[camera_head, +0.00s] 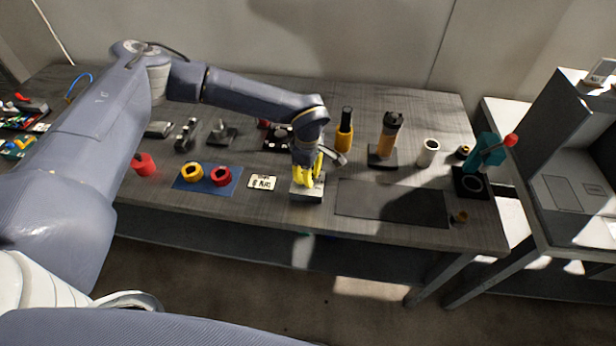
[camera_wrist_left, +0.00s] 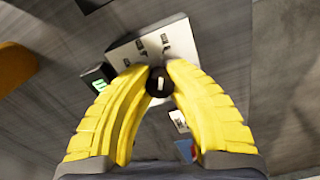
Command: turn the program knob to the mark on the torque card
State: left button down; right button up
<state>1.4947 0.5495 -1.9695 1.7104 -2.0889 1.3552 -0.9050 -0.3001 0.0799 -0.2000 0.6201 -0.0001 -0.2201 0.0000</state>
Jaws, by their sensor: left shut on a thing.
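My left gripper (camera_head: 308,178) has yellow fingers and reaches down onto the grey knob box (camera_head: 306,193) at the table's front middle. In the left wrist view its fingertips (camera_wrist_left: 159,74) are closed on the black round program knob (camera_wrist_left: 157,82), which bears a short white line. The pale panel (camera_wrist_left: 128,49) beyond the knob has several small dark printed labels, too small to read. The torque card (camera_head: 262,182), white with dark print, lies flat just left of the box; I cannot read its mark. The fingers hide the knob in the head view. My right gripper is not in view.
A blue mat (camera_head: 206,187) with yellow and red rings lies left of the card. Orange-and-black tools (camera_head: 344,131) stand behind the box. A dark mat (camera_head: 390,205) to its right is clear. A teal press (camera_head: 486,153) stands at the right end.

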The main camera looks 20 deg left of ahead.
pick_arm(q)
jog(key=shift+m, duration=0.3)
jog(key=c, duration=1.1)
grip_release()
notch_tip(320, 180, up, 12)
jog(key=shift+r, duration=0.1)
